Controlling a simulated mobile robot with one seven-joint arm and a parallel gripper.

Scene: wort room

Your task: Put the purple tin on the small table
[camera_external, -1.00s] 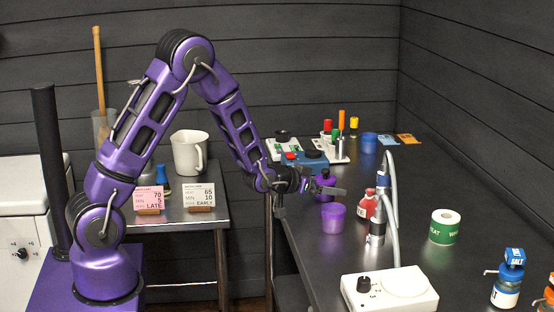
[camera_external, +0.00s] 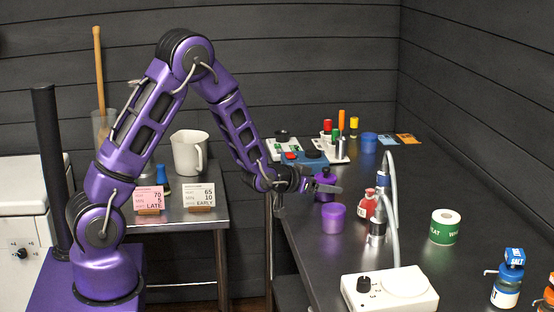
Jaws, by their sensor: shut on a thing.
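My gripper (camera_external: 326,189) is over the left side of the long dark counter, its fingers pointing right. It is shut on a dark purple container that looks like the purple tin (camera_external: 324,182). The fingers hide part of the tin, and I cannot tell whether its base touches the counter. A lighter purple cup (camera_external: 332,218) stands on the counter just in front of the gripper, apart from it. The small table (camera_external: 180,222) is a metal-topped table at the left, behind my arm. It bears a white jug (camera_external: 189,153), a pink card (camera_external: 149,199) and a white card (camera_external: 199,196).
A red bottle (camera_external: 367,206) and an upright metal device with a hose (camera_external: 377,232) stand right of the gripper. A green-labelled roll-shaped container (camera_external: 445,228) is farther right. A blue-and-white device (camera_external: 304,158) stands behind.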

